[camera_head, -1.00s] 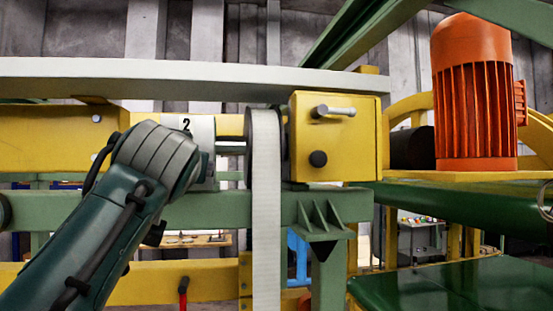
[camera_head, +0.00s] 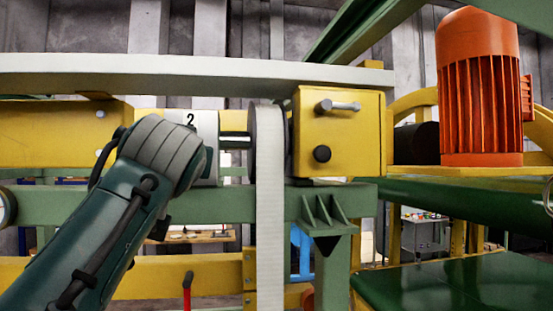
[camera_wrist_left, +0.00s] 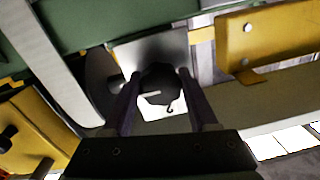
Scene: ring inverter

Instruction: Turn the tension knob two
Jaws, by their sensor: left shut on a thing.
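The white plate marked "2" (camera_head: 192,122) is on the yellow beam, left of the belt roller in the head view. My left arm reaches up in front of it and hides the knob and my left gripper there. In the left wrist view, the dark round tension knob two (camera_wrist_left: 160,86) sits in front of a pale plate (camera_wrist_left: 178,46). My left gripper (camera_wrist_left: 157,80) has one finger on each side of the knob and is shut on it. My right gripper is in neither view.
A pale belt (camera_head: 270,210) hangs over a roller right of the plate. A yellow box (camera_head: 340,130) with a handle and black knob stands beside it. An orange motor (camera_head: 480,95) is at the right.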

